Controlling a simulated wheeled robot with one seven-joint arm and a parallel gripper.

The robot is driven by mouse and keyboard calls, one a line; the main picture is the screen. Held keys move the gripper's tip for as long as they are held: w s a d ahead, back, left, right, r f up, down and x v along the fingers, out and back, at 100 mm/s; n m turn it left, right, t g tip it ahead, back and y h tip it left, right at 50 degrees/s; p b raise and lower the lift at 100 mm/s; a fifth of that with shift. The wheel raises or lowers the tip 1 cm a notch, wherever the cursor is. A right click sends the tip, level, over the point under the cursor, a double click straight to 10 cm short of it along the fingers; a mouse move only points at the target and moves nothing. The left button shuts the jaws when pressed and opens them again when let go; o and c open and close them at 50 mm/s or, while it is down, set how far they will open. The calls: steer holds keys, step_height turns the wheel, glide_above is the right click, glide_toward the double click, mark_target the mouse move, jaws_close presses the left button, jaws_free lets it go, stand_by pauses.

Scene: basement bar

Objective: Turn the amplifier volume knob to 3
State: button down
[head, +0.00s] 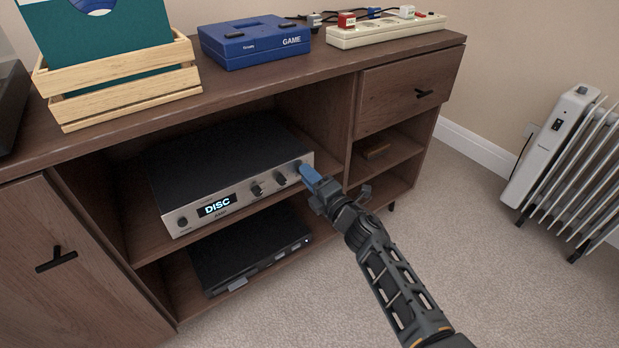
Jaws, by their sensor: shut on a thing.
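The amplifier (224,178) sits on the upper open shelf of the wooden cabinet. Its silver front has a lit display (217,206) reading DISC, a small knob (183,222) at the left, and two dark knobs (268,184) right of the display. My gripper (306,172) is at the right end of the front panel, its blue fingertips against the panel and shut on a knob there. The fingers hide most of that knob, and its scale and setting cannot be read.
A black flat device (250,257) lies on the shelf below. The cabinet top (325,65) bears a wooden crate (115,90) of records, a blue GAME case (254,42) and a power strip (387,31). A radiator (570,150) stands at right. Carpet in front is clear.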

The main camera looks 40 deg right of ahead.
steer(key=c, duration=0.9)
jaws_free()
steer(key=shift+s, duration=0.1)
steer(key=s+p, duration=0.1)
steer(key=s, duration=0.2)
steer(key=s+p, duration=0.1)
steer(key=s, duration=0.3)
steer(key=shift+s+f, duration=0.2)
steer(key=shift+s, duration=0.1)
